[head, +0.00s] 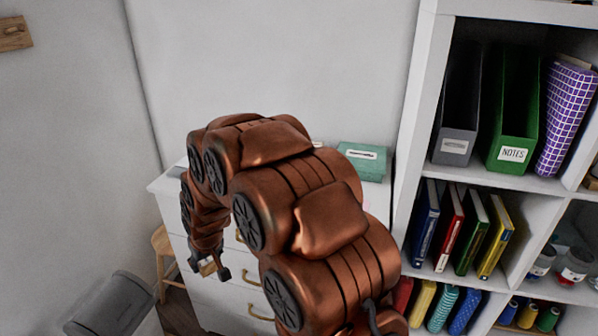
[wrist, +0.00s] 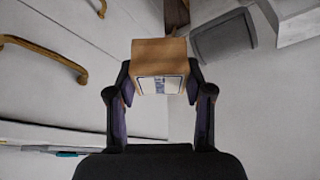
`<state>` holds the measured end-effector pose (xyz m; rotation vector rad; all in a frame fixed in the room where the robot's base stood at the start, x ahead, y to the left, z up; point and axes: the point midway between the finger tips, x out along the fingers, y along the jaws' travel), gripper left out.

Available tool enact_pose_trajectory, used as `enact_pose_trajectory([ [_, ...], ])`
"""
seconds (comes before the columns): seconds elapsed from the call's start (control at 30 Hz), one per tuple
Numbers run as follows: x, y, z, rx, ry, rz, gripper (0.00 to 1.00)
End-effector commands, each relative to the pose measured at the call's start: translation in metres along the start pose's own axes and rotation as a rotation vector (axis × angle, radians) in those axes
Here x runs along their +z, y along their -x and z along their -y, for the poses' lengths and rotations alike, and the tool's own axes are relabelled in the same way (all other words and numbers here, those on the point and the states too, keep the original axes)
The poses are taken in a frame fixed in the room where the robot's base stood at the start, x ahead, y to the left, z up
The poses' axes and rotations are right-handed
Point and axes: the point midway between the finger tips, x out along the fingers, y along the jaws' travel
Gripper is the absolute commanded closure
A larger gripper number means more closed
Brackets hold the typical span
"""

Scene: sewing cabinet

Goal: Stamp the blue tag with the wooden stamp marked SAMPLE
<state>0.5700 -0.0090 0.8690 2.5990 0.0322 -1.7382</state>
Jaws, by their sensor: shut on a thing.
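My gripper (wrist: 158,98) is shut on a wooden block stamp (wrist: 160,52), held between its two fingers. A white label with dark lettering shows on the stamp's near face; the lettering is too small and turned to read surely. In the head view my gripper (head: 208,268) hangs low in front of the white drawer cabinet (head: 160,188), below its top, with the stamp partly visible at its tips. I cannot make out the blue tag in either view; my arm hides much of the cabinet top.
A teal box (head: 362,168) with a white label stands at the back right of the cabinet top. Brass drawer handles (wrist: 52,55) project near my gripper. A grey bin (head: 110,304) and a wooden stool (head: 160,243) stand to the left. A white shelf unit (head: 418,90) rises at right.

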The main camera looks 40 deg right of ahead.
Motion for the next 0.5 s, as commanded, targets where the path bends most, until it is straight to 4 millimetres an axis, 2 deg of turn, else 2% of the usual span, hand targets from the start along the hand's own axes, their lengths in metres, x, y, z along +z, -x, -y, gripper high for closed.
enact_pose_trajectory([
  [0.17,-0.034,0.026,-0.034,-0.049,0.105,-0.009,0.84],
  [0.3,-0.057,0.051,-0.083,-0.093,0.214,-0.009,0.84],
  [0.5,-0.065,0.085,-0.158,-0.140,0.330,-0.009,0.84],
])
